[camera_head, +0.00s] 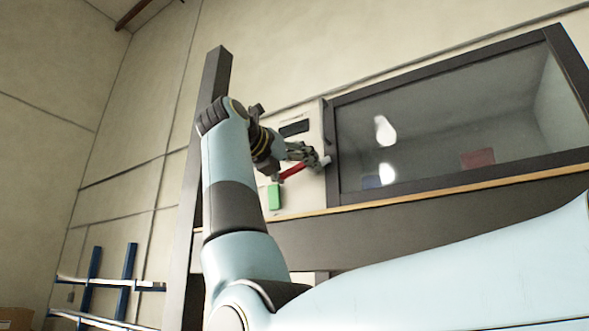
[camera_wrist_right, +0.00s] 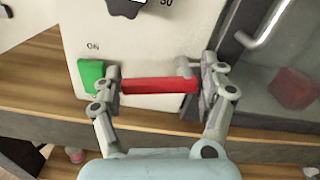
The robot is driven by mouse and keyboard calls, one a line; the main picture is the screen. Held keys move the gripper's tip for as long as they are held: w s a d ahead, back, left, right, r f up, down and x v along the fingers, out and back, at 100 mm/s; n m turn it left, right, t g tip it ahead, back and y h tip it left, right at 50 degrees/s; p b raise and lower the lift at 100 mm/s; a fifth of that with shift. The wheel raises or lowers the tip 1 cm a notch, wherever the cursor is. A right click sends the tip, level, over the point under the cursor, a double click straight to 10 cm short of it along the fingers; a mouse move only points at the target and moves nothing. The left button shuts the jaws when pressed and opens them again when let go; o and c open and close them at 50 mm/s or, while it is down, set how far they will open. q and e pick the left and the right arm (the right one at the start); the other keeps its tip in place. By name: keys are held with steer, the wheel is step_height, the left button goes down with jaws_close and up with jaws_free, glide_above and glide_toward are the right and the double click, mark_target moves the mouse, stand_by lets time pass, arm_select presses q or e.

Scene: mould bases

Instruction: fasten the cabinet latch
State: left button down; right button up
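The cabinet latch is a red bar (camera_wrist_right: 160,86) with a grey end piece (camera_wrist_right: 186,66), on the pale panel beside the glass door. In the head view the red bar (camera_head: 291,173) tilts up to the right, towards the door frame. My right gripper (camera_wrist_right: 162,76) is open, with one finger near each end of the red bar; whether they touch it, I cannot tell. In the head view the right gripper (camera_head: 305,155) is in front of the panel, partly covering the latch. The cabinet door (camera_head: 430,125) looks closed. My left gripper is not in view.
A green switch (camera_wrist_right: 91,76) marked ON sits left of the latch, close to the left finger. A dark knob (camera_wrist_right: 126,7) is above it. A metal door handle (camera_wrist_right: 268,24) is at the right. A wooden ledge (camera_wrist_right: 35,75) runs below the panel.

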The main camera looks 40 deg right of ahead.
steer(key=c, duration=0.5)
steer(key=shift+r+m, duration=0.2)
steer(key=shift+m, duration=0.55)
steer(key=shift+r+m, duration=0.15)
steer(key=shift+m, duration=0.6)
steer(key=shift+c, duration=0.2)
steer(key=o, duration=1.1)
steer(key=shift+w, duration=0.1)
steer(key=shift+o, duration=0.2)
steer(key=v, duration=0.7)
steer(key=shift+a, duration=0.2)
